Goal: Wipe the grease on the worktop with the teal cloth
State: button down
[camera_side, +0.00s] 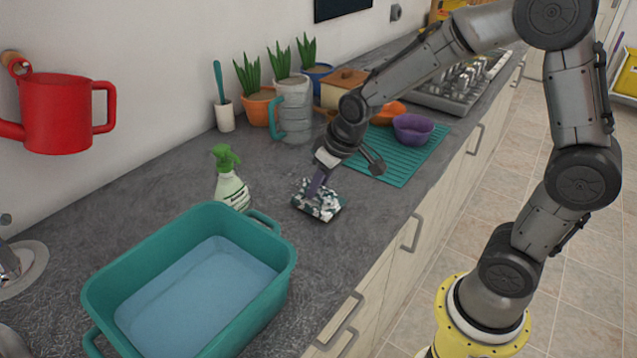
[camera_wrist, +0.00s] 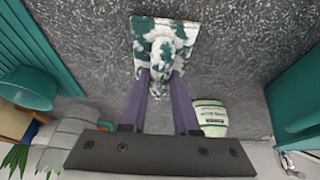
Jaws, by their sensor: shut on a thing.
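The teal cloth (camera_side: 321,206) lies on the grey worktop (camera_side: 150,190) and is mottled with white patches, which may be foam or grease. My gripper (camera_side: 315,188) reaches down to it from the upper right. In the wrist view, my gripper's purple fingers (camera_wrist: 160,84) are shut on a bunched part of the cloth (camera_wrist: 187,34), whose rest spreads out flat beyond them. I cannot make out a separate grease patch on the worktop; any part under the cloth is hidden.
A teal basin of water (camera_side: 272,275) stands at front left, and a green spray bottle (camera_side: 232,183) is left of the cloth. A teal drying mat (camera_side: 405,165) with a purple bowl (camera_side: 413,129) lies behind right. Potted plants (camera_side: 258,107) and a grey jug (camera_side: 292,105) line the wall.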

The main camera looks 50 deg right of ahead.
jog(key=shift+f, duration=0.5)
dwell(1.2)
jog(key=shift+s, duration=1)
jog(key=shift+w, duration=1.85)
jog(key=shift+s, duration=1.8)
jog(key=shift+w, duration=0.15)
